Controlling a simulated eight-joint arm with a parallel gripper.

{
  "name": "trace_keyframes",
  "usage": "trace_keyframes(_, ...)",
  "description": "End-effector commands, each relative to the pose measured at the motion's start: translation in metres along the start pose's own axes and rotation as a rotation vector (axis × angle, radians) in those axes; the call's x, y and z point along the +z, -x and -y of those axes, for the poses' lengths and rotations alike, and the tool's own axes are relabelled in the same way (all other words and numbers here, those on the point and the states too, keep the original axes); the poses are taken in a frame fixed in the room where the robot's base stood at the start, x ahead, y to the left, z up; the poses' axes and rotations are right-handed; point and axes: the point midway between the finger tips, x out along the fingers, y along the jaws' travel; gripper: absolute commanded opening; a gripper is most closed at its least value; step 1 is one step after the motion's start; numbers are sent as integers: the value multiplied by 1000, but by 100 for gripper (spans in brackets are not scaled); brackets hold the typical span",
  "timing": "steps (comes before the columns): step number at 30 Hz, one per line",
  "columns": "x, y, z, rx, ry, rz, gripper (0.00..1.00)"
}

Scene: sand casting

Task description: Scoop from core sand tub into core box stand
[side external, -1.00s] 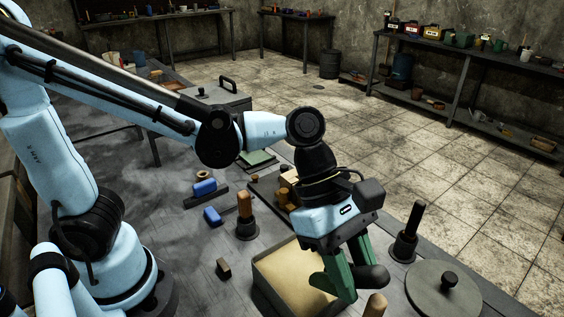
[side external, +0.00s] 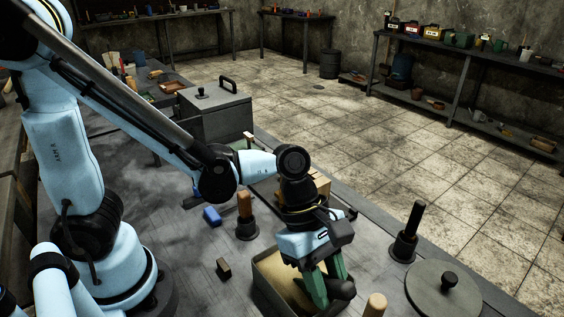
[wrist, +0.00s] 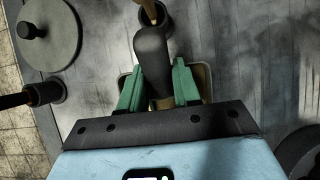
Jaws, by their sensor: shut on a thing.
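The sand tub (side external: 263,279) is a box of tan sand on the bench, below my gripper. My gripper (side external: 333,290) has green fingers shut on the dark scoop (side external: 345,290), above the tub's right part. In the wrist view the scoop (wrist: 152,55) sits between the fingers (wrist: 158,88), with part of the tub's rim (wrist: 207,75) behind them. The scoop's bowl and any load in it cannot be made out. Wooden blocks (side external: 319,182), possibly the core box stand, show behind my wrist, partly hidden by it.
A light wooden handle (side external: 376,305) stands close in front of the scoop. A lidded grey box (side external: 215,113) is behind.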

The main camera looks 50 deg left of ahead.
Motion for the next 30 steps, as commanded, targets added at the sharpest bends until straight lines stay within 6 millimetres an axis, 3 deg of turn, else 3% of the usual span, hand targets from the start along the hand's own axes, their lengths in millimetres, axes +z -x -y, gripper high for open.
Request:
trace_keyframes(14, -38, 7, 0, 2, 0, -174, 0)
trace_keyframes(26, -16, 34, 0, -2, -2, -243, 0)
trace_keyframes(30, -3, 33, 1, -4, -9, -366, 0)
